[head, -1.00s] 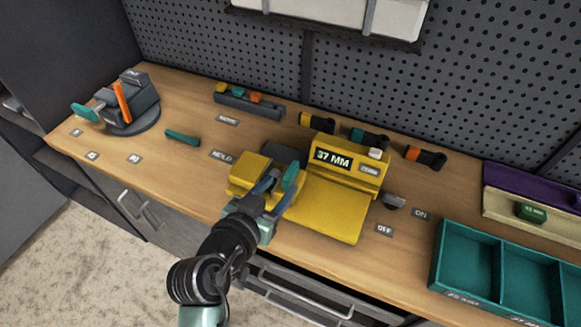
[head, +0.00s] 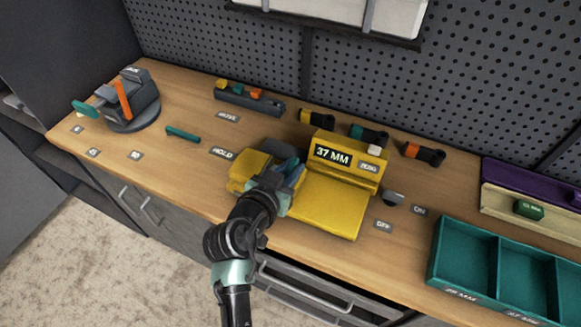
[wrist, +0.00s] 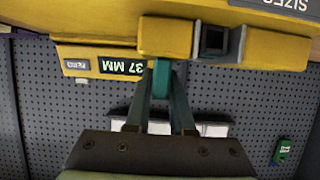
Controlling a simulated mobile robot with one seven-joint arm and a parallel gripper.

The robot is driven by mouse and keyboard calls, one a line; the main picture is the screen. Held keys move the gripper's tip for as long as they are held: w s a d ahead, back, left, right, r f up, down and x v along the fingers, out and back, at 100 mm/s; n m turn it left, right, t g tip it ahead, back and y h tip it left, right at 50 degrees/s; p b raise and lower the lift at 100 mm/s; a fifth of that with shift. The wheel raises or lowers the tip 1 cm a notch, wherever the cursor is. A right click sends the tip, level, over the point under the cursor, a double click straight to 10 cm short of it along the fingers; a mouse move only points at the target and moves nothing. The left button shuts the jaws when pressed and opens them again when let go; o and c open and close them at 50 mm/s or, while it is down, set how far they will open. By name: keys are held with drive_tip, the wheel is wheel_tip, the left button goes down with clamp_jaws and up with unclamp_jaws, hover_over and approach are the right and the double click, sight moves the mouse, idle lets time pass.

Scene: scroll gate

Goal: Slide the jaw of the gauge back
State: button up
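The yellow gauge (head: 330,205) stands on the bench, its display reading 37 MM. The yellow block at its left side, which looks like the jaw (head: 246,163), is partly hidden by my gripper (head: 285,175).
HOLD (head: 223,152) and MOVE (head: 228,116) labels lie left of the gauge. A dark knob (head: 392,198) sits at its right, by ON and OFF labels. A teal divided tray (head: 462,250) is at the right front. A vise (head: 130,100) is far left.

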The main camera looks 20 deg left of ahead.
clamp_jaws()
idle(1.0)
